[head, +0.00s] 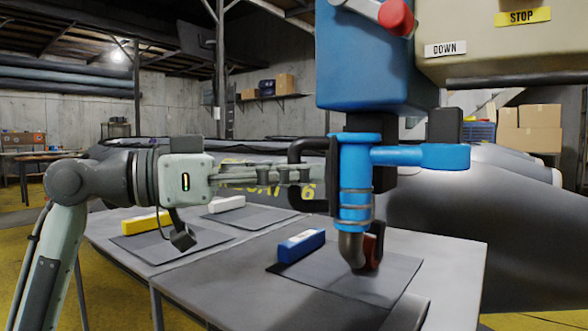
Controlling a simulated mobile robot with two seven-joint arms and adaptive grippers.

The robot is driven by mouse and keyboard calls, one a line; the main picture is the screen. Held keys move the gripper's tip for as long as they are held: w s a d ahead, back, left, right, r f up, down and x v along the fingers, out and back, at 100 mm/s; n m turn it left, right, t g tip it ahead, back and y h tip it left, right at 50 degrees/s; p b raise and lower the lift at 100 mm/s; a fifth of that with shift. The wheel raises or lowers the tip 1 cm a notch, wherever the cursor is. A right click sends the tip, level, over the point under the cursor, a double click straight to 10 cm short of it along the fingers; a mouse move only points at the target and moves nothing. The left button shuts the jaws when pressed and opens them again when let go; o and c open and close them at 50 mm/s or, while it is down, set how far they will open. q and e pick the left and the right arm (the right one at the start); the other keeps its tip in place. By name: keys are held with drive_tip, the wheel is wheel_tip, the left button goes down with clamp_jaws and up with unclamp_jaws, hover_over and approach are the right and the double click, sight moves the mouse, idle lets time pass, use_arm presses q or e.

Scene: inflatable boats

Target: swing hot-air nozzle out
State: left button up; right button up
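The blue hot-air nozzle assembly (355,178) hangs upright below a blue machine housing (365,65). Its dark metal tip (352,250) points down over a dark mat, with a red and black roller (374,246) beside it. A blue arm sticks out from it to the right. A black bent handle (295,152) sits on its left side. My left gripper (308,175) comes in level from the left, its fingertips at this handle. They overlap it in the picture; I cannot tell whether they are closed on it. My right gripper is not in view.
A grey table (215,293) stands below, with dark mats and blue (301,245), yellow (146,223) and white (226,204) blocks. A grey inflatable boat (470,215) lies behind. The beige machine body with DOWN (445,49) and STOP (522,17) labels overhangs at upper right.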

use_arm(q)
drive_tip(key=shift+w+d, duration=0.1)
drive_tip(key=shift+d, duration=0.05)
clamp_jaws()
idle(0.6)
